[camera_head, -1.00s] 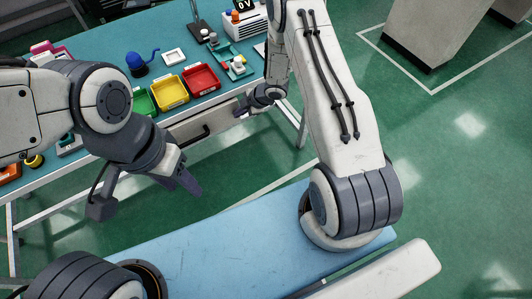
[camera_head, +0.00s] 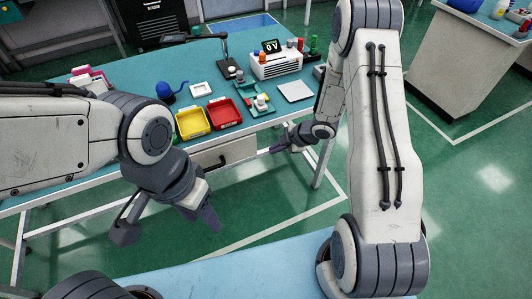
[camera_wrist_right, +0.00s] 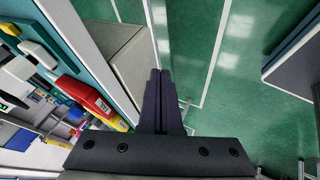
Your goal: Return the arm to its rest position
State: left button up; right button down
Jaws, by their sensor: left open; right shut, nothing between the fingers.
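My right gripper (camera_head: 280,148) hangs in the air just off the table's front edge in the head view, at the right of the drawer. In the right wrist view my right gripper (camera_wrist_right: 160,72) is shut with its fingers together and nothing between them. My left gripper (camera_head: 165,232) is open and empty in the head view, low in front of the table's left part. My right arm (camera_head: 385,130) comes down the right side of the head view, bent at the elbow.
The teal table (camera_head: 290,108) holds a yellow bin (camera_head: 193,122), a red bin (camera_head: 224,113), a green fixture tray (camera_head: 248,90), a white device (camera_head: 277,66) with a display and a white plate (camera_head: 295,91). A drawer (camera_head: 225,154) is under its front edge. Green floor (camera_head: 290,205) lies clear in front.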

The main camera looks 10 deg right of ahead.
jog(key=s+a+r+m+h, duration=0.2)
jog(key=a+r+m+h, duration=0.1)
jog(key=r, duration=0.5)
jog(key=s+a+r+m+h, duration=0.2)
jog(key=a+r+m, duration=0.1)
jog(key=r, duration=0.5)
jog(key=s+a+r+m+g, duration=0.1)
jog(key=s+a+r, duration=0.1)
jog(key=s, duration=0.6)
jog(key=s+a+r+m+g, duration=0.2)
jog(key=s+r, duration=0.1)
jog(key=s, duration=0.5)
jog(key=s+a+r+m+g, duration=0.2)
jog(key=s+r, duration=0.1)
jog(key=s, duration=0.6)
jog(key=shift+a+y, duration=0.3)
jog(key=shift+a, duration=0.05)
